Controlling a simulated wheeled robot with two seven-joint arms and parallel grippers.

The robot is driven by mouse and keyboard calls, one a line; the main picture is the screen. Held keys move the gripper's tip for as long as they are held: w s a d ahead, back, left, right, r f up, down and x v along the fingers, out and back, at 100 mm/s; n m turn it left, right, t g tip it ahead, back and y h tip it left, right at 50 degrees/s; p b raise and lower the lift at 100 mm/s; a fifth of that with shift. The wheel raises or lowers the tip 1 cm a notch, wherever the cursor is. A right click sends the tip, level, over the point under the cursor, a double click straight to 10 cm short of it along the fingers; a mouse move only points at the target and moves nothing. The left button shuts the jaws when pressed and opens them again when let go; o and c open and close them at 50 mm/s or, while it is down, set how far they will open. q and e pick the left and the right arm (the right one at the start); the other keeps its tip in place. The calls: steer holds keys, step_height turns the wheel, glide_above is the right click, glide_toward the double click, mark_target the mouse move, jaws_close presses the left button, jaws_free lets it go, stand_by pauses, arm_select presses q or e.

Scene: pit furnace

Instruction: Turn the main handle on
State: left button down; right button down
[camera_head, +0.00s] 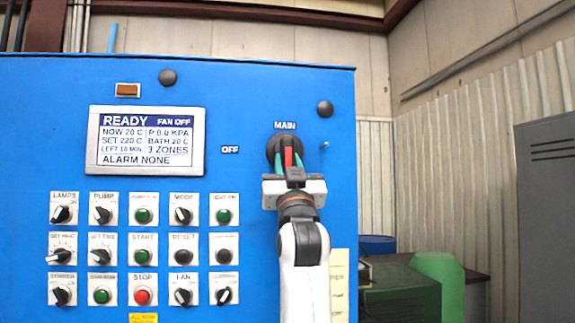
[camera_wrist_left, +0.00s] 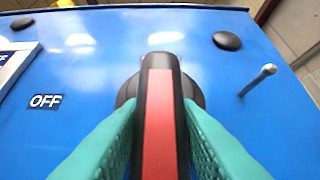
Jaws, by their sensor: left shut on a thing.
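The main handle (camera_head: 289,157) is a black round knob with a red-faced grip, below the MAIN label on the blue panel (camera_head: 240,100). The handle's grip stands upright, pointing up toward the label. In the left wrist view the handle (camera_wrist_left: 160,110) fills the middle, with a red strip down its black bar. My left gripper (camera_head: 289,162) has green fingers, one on each side of the bar, and is shut on it. The OFF label (camera_head: 230,149) is left of the handle; it also shows in the left wrist view (camera_wrist_left: 45,102). My right gripper is not in view.
A display (camera_head: 147,140) reads READY, FAN OFF. Rows of knobs and buttons (camera_head: 144,250) lie below it. A small metal peg (camera_head: 324,145) sticks out right of the handle. A green container (camera_head: 438,280) and grey cabinet (camera_head: 546,200) stand to the right.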

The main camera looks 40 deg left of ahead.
arm_select(q)
steer(key=c, duration=1.1)
jaws_free()
steer(key=b+v, duration=0.4)
steer(key=v, duration=0.8)
steer(key=shift+w, duration=0.1)
steer(key=shift+f, duration=0.1)
